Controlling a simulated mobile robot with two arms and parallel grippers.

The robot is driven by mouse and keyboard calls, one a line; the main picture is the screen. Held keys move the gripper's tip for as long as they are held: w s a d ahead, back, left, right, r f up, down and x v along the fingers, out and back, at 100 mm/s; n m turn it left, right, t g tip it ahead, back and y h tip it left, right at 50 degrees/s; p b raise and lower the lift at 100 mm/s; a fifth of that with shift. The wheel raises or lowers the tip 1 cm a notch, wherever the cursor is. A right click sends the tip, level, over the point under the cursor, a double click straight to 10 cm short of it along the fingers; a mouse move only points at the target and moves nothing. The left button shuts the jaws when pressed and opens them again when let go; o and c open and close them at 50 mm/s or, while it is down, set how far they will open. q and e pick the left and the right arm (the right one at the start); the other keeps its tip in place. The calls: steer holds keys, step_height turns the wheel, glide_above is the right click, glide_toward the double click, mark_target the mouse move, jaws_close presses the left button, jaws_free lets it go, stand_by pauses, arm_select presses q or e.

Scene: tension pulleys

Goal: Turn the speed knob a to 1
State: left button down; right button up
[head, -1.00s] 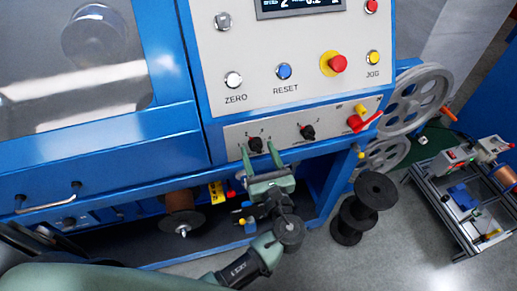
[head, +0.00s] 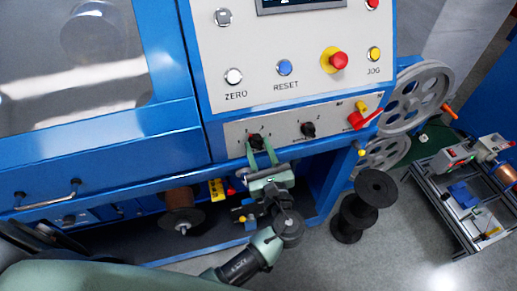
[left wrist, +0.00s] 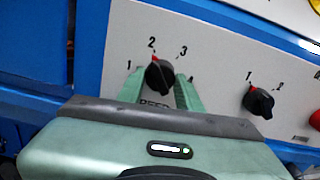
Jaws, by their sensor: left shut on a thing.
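The speed knob a (head: 256,141) is a black rotary knob on the grey front panel, the left one of two. In the left wrist view the knob (left wrist: 160,77) has printed marks 1, 2 and 3 around it, and its red pointer is at the 2. My left gripper (head: 259,143) reaches up from below, its two green fingers on either side of the knob, shut on it. The gripper body (left wrist: 150,148) hides part of the label under the knob. My right gripper is not in view.
A second black knob (head: 307,130) with marks 1 and 2 sits to the right, then a red lever switch (head: 362,119). ZERO, RESET and JOG buttons and a red emergency button (head: 338,61) are above. Black spools (head: 350,215) stand below right.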

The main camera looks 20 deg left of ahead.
arm_select(q)
steer(key=n+b, duration=0.3)
steer(key=n, duration=0.2)
steer(key=shift+f, duration=0.2)
steer(key=n+b, duration=0.2)
steer(key=n, duration=0.1)
steer(key=shift+d, duration=0.1)
steer(key=shift+r+n+b, duration=0.15)
steer(key=shift+n+b, duration=0.7)
steer(key=shift+n, duration=0.45)
steer(key=c, duration=0.9)
jaws_free()
steer(key=shift+c, duration=0.2)
steer(key=v, duration=0.7)
steer(key=shift+s+d, duration=0.2)
steer(key=shift+s, duration=0.1)
